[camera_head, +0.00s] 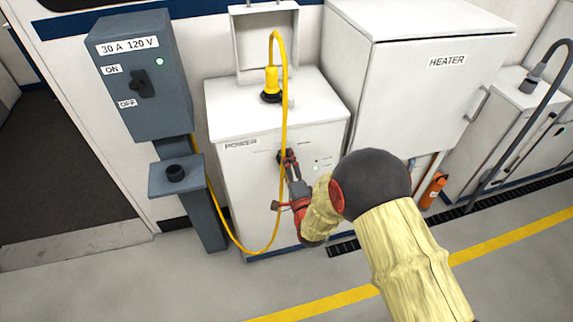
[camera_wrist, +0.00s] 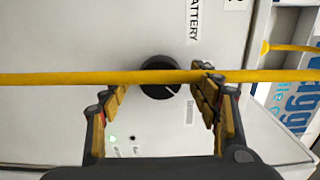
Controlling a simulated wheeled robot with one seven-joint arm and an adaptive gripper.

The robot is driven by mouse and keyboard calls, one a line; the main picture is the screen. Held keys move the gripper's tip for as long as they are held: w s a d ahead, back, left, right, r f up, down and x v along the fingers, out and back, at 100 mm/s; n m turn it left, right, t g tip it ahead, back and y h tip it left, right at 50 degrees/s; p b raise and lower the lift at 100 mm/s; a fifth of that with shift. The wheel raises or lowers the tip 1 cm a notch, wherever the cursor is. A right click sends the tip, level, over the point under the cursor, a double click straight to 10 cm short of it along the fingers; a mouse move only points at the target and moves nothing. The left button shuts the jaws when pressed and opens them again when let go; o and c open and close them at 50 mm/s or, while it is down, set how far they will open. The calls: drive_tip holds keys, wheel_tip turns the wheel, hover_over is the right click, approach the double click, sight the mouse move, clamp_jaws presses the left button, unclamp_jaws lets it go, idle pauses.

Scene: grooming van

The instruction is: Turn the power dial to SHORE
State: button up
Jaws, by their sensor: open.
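The white power cabinet (camera_head: 240,165) carries a POWER label on its front. My gripper (camera_head: 288,160) is at that front and hides most of the dial in the head view. In the wrist view the round black power dial (camera_wrist: 158,80) has a white pointer mark towards the picture's lower right. My gripper (camera_wrist: 163,85) is open, with a finger on either side of the dial and nothing held. A BATTERY label stands above and right of the dial; I see no SHORE label. A yellow cable (camera_wrist: 50,78) crosses in front of the dial; I cannot tell whether it touches my fingers.
The yellow cable (camera_head: 286,110) hangs from a plug (camera_head: 271,82) on the cabinet top and loops to the grey shore pedestal (camera_head: 134,60). The pedestal's switch sits near ON with a lit lamp. The heater cabinet (camera_head: 400,85) stands right. The floor in front is open.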

drive_tip(key=v, duration=1.2)
idle(0.4)
